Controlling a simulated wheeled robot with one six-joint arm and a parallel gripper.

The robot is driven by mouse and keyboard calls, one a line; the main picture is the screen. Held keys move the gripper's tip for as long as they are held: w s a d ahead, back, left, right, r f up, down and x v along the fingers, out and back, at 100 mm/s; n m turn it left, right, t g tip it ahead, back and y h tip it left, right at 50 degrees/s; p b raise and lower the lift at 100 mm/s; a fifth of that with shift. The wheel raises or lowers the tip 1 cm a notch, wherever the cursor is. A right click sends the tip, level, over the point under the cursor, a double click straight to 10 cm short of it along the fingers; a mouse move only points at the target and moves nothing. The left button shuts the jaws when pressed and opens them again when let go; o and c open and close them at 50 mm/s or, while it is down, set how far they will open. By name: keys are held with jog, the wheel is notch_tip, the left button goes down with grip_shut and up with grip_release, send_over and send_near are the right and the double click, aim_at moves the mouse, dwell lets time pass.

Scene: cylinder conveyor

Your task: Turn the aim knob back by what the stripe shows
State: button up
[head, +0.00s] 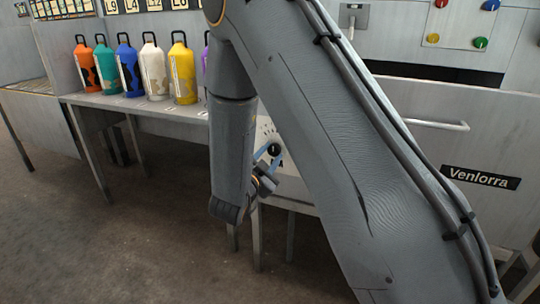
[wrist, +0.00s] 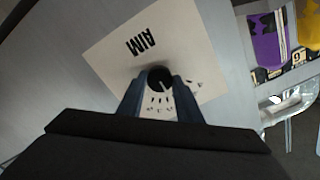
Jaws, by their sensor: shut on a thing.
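The aim knob (wrist: 159,79) is a small black round knob with a light mark, on a pale plate (wrist: 113,55) lettered AIM. In the wrist view my gripper (wrist: 158,88) is shut on the knob, one blue-grey finger on each side. Tick marks and small characters on the plate show between the fingers, partly covered. Most of the plate there is hidden by my arm. I cannot make out which stripe the task means.
A row of coloured cylinders with handles, orange (head: 87,68), teal (head: 106,68), blue (head: 128,68), white (head: 154,70) and yellow (head: 182,70), stands on a grey bench (head: 150,108). A panel with coloured buttons (head: 462,22) is at upper right. Open floor (head: 120,230) lies in front.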

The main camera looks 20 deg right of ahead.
jog(key=shift+n+p, duration=0.3)
jog(key=shift+n, duration=0.1)
jog(key=shift+r+n+p, duration=0.1)
jog(key=shift+n+p, duration=0.95)
jog(key=shift+n, duration=0.15)
jog(key=shift+n+p, duration=0.95)
jog(key=shift+n, duration=0.35)
jog(key=o, duration=1)
jog(key=shift+o, duration=0.2)
jog(key=v, duration=0.8)
